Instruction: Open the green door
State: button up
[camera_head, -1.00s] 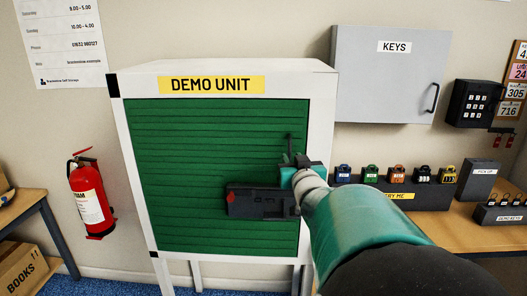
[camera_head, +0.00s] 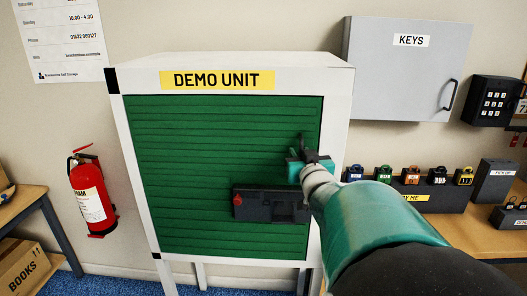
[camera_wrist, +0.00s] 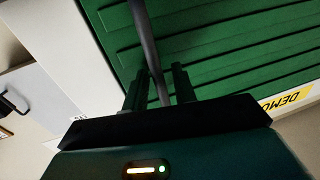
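The green door (camera_head: 215,150) is a ribbed panel in the white front frame of the cabinet marked DEMO UNIT. It looks shut, flush with the frame. A thin dark upright handle (camera_head: 302,140) shows at its right side, partly hidden by my gripper (camera_head: 308,158). In the wrist view, the handle (camera_wrist: 146,35) runs as a dark bar between the two fingers of my gripper (camera_wrist: 160,75). The fingers stand apart, with a small gap visible beside the bar; firm contact does not show. A dark box with a red mark (camera_head: 268,205) appears against the lower right of the door.
A red fire extinguisher (camera_head: 91,196) hangs on the wall at the left. A grey KEYS cabinet (camera_head: 405,75) and a black keypad (camera_head: 492,100) are on the wall at the right. Several small coloured padlocks stand on a black stand (camera_head: 440,201) on the right-hand wooden bench (camera_head: 470,232).

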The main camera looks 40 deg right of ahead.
jog(key=shift+w, duration=0.1)
jog(key=shift+r, duration=0.1)
jog(key=shift+c, duration=0.2)
grip_shut()
jog(key=shift+a, duration=0.15)
